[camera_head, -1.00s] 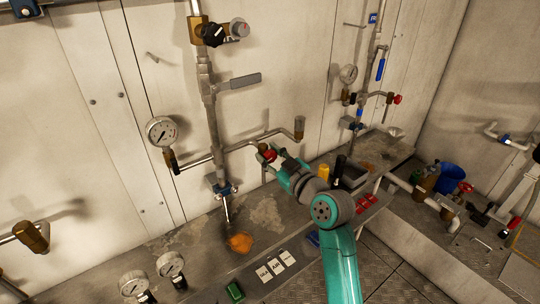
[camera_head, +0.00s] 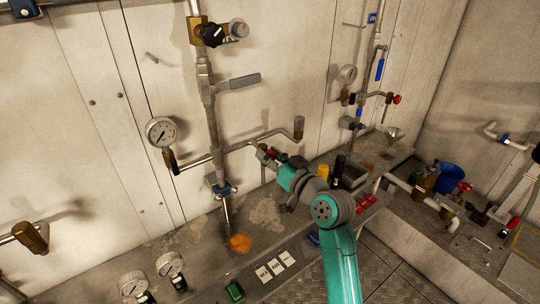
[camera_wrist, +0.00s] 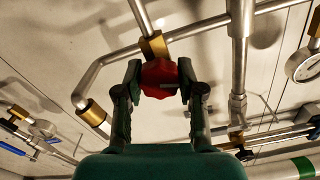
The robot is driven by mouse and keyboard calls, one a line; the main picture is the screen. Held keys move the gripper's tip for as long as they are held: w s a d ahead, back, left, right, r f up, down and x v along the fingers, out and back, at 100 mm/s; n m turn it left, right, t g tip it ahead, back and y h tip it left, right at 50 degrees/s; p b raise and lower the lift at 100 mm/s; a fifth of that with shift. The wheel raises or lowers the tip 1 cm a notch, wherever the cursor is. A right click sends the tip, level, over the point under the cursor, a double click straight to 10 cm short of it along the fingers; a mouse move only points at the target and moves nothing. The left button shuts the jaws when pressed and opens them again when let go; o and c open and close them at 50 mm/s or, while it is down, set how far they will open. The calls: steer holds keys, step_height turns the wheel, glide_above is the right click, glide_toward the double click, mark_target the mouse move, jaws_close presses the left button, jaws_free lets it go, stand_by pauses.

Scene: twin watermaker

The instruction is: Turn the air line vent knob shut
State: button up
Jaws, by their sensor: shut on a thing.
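A red vent knob (camera_wrist: 160,76) sits on a brass fitting (camera_wrist: 153,46) on a branch of the grey pipe. My gripper (camera_wrist: 160,80) is shut on the knob, with one dark finger on each side of it. In the head view my gripper (camera_head: 268,156) reaches the knob below the bent branch pipe. The knob is mostly hidden there, with only a little red showing. No readable marking shows how far the knob is turned.
A round gauge (camera_head: 161,131) and a grey lever handle (camera_head: 238,81) are on the piping to the left. A black knob (camera_head: 212,34) is above.

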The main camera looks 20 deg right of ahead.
steer(key=shift+m, duration=0.3)
steer(key=o, duration=1.1)
steer(key=shift+o, duration=0.2)
steer(key=v, duration=1.2)
